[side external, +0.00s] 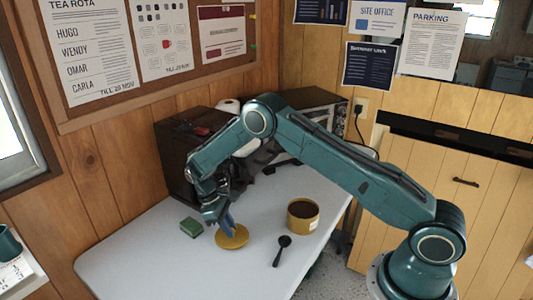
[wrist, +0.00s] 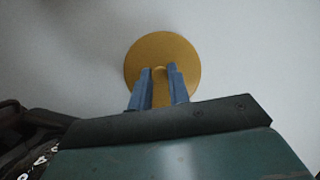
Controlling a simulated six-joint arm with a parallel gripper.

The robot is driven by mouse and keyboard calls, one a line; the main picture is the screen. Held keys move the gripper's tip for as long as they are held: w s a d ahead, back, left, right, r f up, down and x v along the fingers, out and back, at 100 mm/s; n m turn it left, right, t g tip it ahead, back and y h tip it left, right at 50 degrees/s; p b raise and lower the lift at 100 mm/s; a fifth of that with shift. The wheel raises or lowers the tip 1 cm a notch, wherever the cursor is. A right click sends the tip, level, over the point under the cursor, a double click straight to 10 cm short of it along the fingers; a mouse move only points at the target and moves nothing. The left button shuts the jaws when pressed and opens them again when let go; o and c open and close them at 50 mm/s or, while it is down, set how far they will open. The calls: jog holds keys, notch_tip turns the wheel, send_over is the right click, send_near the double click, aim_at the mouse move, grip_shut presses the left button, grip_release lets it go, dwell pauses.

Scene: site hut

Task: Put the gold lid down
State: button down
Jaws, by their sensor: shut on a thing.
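The gold lid (side external: 233,240) is a round flat disc at the left middle of the white table in the side view. It also shows in the wrist view (wrist: 185,62). My gripper (side external: 229,226) is shut on the lid's small knob, with its blue fingers pointing down; the fingers also show in the wrist view (wrist: 160,77). The lid looks level and low at the tabletop; I cannot tell whether it touches. A gold tin (side external: 303,222), open at the top and filled with something dark brown, stands to the right of the lid.
A black scoop (side external: 281,252) lies between the lid and the tin, nearer the front. A green sponge-like block (side external: 191,227) lies left of the lid. Dark appliances (side external: 180,150) stand at the back. The white table (side external: 160,265) is clear at the front left.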

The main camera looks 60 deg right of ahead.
jog(key=shift+f, duration=0.25)
jog(key=shift+f, duration=0.15)
jog(key=c, duration=1.3)
grip_release()
jog(key=v, duration=1.2)
jog(key=shift+r, duration=0.25)
